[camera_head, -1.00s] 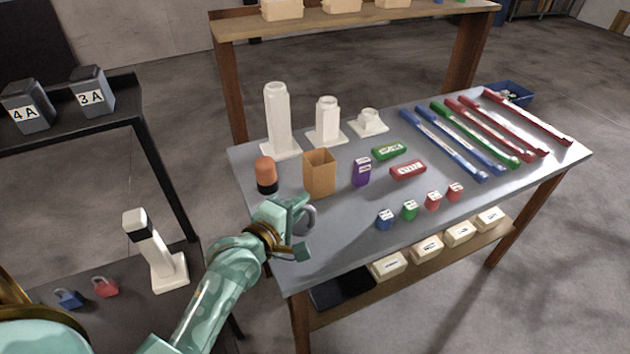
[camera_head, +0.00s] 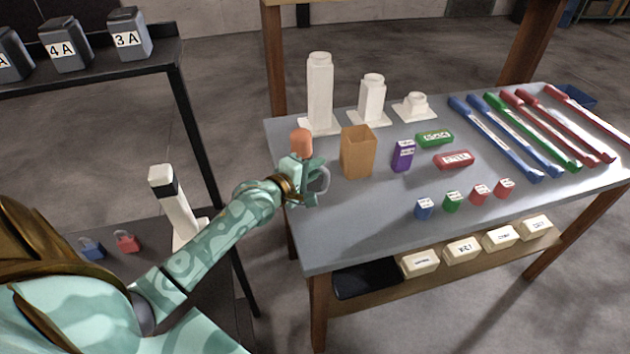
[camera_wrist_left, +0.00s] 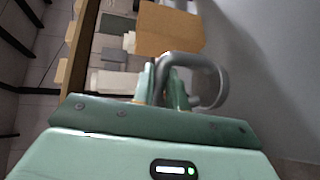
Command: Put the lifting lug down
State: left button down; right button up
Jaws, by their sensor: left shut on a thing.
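The lifting lug (camera_head: 322,181) is a grey metal ring. It also shows in the left wrist view (camera_wrist_left: 219,84), where it curves up and to the right of the fingers. My left gripper (camera_head: 311,182) is shut on it, over the left front part of the grey table (camera_head: 350,232). Whether the lug touches the tabletop is hard to tell. In the left wrist view the two fingers (camera_wrist_left: 163,88) close on the ring's left side. My right gripper is out of view.
An orange-topped cylinder (camera_head: 301,142) stands just behind my left gripper, and a brown open box (camera_head: 358,153) is to its right. A purple block (camera_head: 403,155) and several small coloured blocks lie further right. White posts (camera_head: 319,92) stand behind. The table's front left is clear.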

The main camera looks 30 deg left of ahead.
aim_at(313, 184)
pick_arm(q)
jog(key=shift+w+a+f, duration=0.2)
jog(key=shift+f, duration=0.1)
notch_tip(313, 184, down, 4)
jog(key=shift+a+r+b, duration=0.15)
jog(key=shift+r+b, duration=0.1)
jog(key=shift+b, duration=0.95)
jog(key=shift+r, duration=0.2)
jog(key=c, duration=1.4)
grip_release()
jog(key=shift+f, duration=0.15)
jog(key=shift+s, duration=0.2)
jog(key=p+v, duration=0.3)
jog(key=v, duration=0.8)
jog(key=shift+s+r+p, duration=0.25)
jog(key=shift+p, duration=0.05)
